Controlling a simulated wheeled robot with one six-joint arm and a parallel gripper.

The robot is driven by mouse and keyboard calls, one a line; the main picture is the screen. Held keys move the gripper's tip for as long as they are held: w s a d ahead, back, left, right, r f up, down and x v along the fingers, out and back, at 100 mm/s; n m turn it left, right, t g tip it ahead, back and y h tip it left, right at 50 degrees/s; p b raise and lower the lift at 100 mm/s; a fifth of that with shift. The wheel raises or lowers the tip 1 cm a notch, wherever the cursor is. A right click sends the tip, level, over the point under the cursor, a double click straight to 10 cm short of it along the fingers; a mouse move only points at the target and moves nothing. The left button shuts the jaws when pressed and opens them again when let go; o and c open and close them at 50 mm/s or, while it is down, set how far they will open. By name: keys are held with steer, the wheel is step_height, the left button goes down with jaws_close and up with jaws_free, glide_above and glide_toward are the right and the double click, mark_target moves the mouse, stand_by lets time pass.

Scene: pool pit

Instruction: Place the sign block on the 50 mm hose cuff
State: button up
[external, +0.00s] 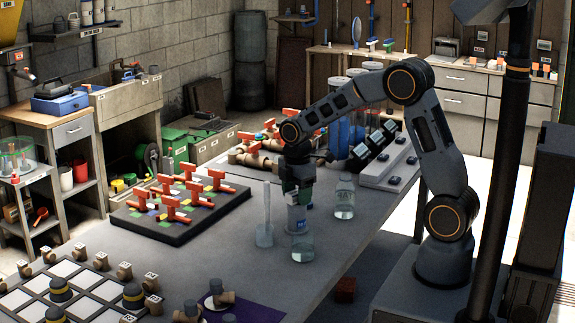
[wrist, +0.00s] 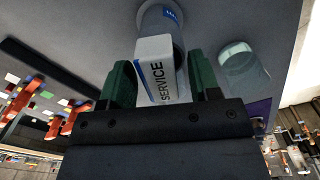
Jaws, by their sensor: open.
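The sign block (wrist: 157,72), white with a blue stripe and the word SERVICE, is between the green fingers of my gripper (wrist: 162,88) in the wrist view. The fingers are open, with a gap visible on the right; contact on the left is unclear. A pale grey cylinder with a blue label, apparently the hose cuff (wrist: 158,22), is directly behind the block there. In the external view my gripper (external: 298,190) points down just over this cuff (external: 297,219), which stands on the grey table. The block appears at the cuff's top; whether it rests fully there is unclear.
A glass beaker (external: 303,248) stands close to the cuff. A tall clear cylinder (external: 265,225) is at left, and a jar (external: 345,197) at right. A black board with red-handled valves (external: 180,205) lies farther left. Table between is clear.

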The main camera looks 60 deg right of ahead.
mark_target(296, 191)
steer(key=shift+r, duration=0.15)
step_height(296, 191, up, 11)
steer(key=s+a+m+t, duration=0.2)
steer(key=s+m, duration=0.4)
steer(key=s, duration=0.3)
steer(key=s+a+f+m+t, duration=0.1)
steer(key=s+a+m+t, duration=0.1)
steer(key=s+m, duration=0.5)
steer(key=shift+s+a+m, duration=0.25)
steer(key=shift+s+m, duration=0.05)
steer(key=shift+s, duration=0.8)
